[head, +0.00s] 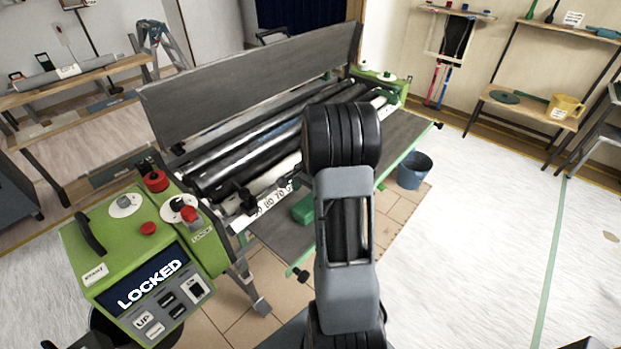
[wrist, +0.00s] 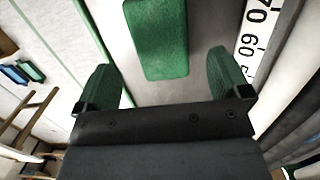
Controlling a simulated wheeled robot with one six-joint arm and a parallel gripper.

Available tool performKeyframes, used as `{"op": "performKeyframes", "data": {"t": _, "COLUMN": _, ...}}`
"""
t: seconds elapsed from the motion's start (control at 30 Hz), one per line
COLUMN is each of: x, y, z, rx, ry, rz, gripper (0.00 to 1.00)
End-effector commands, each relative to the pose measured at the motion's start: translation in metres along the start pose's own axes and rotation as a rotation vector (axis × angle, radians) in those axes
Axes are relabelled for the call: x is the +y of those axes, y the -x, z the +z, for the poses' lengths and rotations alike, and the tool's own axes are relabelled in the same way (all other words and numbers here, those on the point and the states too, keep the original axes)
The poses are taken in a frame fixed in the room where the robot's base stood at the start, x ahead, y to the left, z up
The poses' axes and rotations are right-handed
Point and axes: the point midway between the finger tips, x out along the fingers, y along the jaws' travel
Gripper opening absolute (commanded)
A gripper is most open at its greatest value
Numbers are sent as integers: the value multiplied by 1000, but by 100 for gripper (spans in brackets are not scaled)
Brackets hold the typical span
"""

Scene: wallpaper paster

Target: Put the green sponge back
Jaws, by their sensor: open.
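The green sponge (wrist: 158,38) lies on the grey shelf of the pasting machine in the wrist view. It is a plain green block. In the head view the sponge (head: 303,208) shows in part at the left of my arm, on the machine's front shelf (head: 405,146). My gripper (wrist: 165,82) is open, with its two green fingertips on either side of the sponge's near end and apart from it. Nothing is between the fingers. My arm hides the gripper in the head view.
The green control box (head: 135,262) reads LOCKED, at the left. A blue bucket (head: 414,170) stands on the floor beyond the shelf. A white ruler (wrist: 254,42) edges the machine shelf. The right floor is mostly clear.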

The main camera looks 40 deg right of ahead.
Motion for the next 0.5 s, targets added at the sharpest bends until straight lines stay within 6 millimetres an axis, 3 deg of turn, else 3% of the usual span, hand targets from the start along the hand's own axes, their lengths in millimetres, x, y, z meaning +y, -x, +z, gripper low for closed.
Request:
{"op": "performKeyframes", "data": {"t": 0.2, "x": 0, "y": 42, "z": 0, "rx": 3, "ry": 0, "rz": -3, "gripper": 95}}
{"op": "performKeyframes", "data": {"t": 0.5, "x": -1, "y": 73, "z": 6, "rx": 9, "ry": 28, "rz": -4, "gripper": 95}}
